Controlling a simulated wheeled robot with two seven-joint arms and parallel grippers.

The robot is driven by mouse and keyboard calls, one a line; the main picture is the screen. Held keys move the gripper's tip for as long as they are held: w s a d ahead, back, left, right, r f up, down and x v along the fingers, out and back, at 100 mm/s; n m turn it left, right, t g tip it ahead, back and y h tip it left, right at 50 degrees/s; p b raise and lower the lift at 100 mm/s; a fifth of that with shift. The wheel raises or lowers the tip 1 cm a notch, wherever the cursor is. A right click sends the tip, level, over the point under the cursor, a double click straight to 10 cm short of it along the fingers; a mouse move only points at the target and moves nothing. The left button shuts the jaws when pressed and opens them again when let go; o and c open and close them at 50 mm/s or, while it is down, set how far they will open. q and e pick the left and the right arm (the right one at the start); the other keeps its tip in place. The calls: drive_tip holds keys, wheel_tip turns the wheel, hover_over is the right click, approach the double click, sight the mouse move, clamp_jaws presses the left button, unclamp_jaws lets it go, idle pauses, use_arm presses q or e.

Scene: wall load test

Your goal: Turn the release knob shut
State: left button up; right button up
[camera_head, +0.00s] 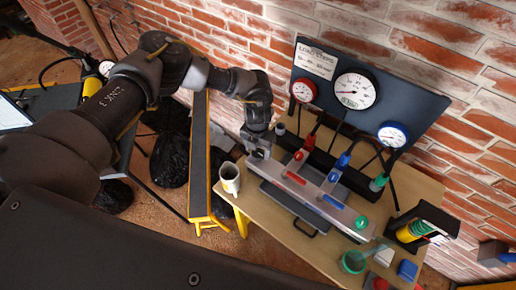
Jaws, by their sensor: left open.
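A hydraulic pump rig (318,205) stands on a wooden table, with red, blue and green fittings along it. A small red knob (299,155) and a blue knob (333,176) sit on its upper side, and a green knob (361,222) at its right end. I cannot tell for sure which is the release knob. My left gripper (257,156) points down at the rig's left end, just left of the red knob. It is open; whether its fingers touch anything is unclear. My right gripper is not in view.
A gauge panel (415,112) with a large white gauge (355,90) stands behind the rig against the brick wall. A mug (230,178) stands at the wooden table's (277,232) left edge. A green cup (353,262) and a dark holder (428,225) are at the right.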

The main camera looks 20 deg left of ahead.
use_arm(q)
drive_tip(key=shift+f, duration=0.6)
